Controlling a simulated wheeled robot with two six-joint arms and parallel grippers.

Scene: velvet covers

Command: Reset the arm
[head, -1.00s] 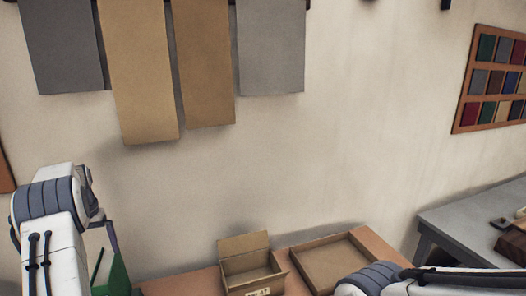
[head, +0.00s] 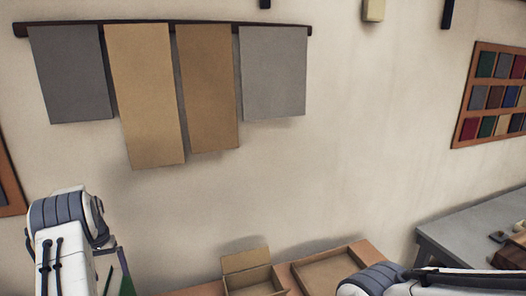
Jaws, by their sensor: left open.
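My left arm (head: 62,232) stands at the lower left, its white and grey links bent near the wall side. My left gripper (head: 112,262) shows only in small part behind that arm; its jaws are open, and I see nothing held in them. A green object (head: 127,286) is just beside it, mostly cut off by the bottom edge. My right arm (head: 375,280) enters at the lower right; its gripper is out of the picture.
An open cardboard box (head: 247,262) and a shallow tray (head: 329,262) sit on the brown table. Cloth panels (head: 147,95) hang from a rail (head: 207,27). A grey table (head: 470,228) stands right, below a swatch board (head: 493,96).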

